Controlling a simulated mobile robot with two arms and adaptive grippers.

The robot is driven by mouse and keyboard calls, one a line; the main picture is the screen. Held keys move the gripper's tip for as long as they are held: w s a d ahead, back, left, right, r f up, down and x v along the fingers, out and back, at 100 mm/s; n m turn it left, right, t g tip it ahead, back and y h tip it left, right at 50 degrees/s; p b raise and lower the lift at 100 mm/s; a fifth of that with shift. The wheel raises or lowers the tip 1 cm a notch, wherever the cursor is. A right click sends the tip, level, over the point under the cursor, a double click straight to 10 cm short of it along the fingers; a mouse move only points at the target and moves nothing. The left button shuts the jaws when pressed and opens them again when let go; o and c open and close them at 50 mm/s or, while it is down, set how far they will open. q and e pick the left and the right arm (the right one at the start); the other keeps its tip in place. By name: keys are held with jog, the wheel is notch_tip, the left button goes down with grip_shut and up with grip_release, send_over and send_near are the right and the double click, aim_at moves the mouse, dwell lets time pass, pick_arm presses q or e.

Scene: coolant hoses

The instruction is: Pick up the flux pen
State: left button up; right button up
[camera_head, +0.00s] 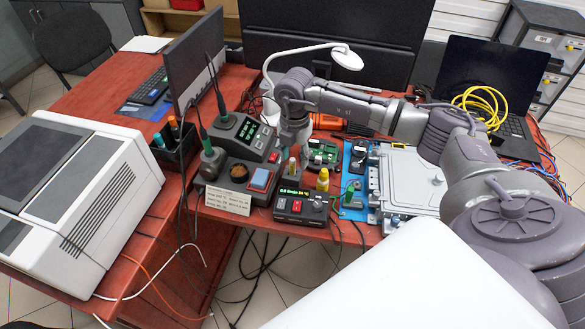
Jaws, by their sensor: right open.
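My right arm comes in from the right and reaches across the desk. Its gripper (292,148) points down over the soldering gear and is open. A small upright item with a pale tip (291,168) stands just below the gripper, apart from or close to the fingers; I cannot tell which. It may be the flux pen, but it is too small to be sure. Pen-like items with teal and orange ends (166,133) stand in a dark holder (178,158) to the left. My left gripper is not in view.
A green circuit board (322,152) and a blue mat (353,212) lie to the right. A lamp (346,58) stands behind. Cables hang off the front edge.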

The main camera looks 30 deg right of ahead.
aim_at(293, 172)
jog(key=f, duration=0.2)
jog(key=f+p, duration=0.1)
jog(key=f, duration=0.1)
jog(key=shift+w+a+f, duration=0.15)
jog(key=shift+w+f, duration=0.05)
jog(key=shift+c, duration=0.3)
grip_shut()
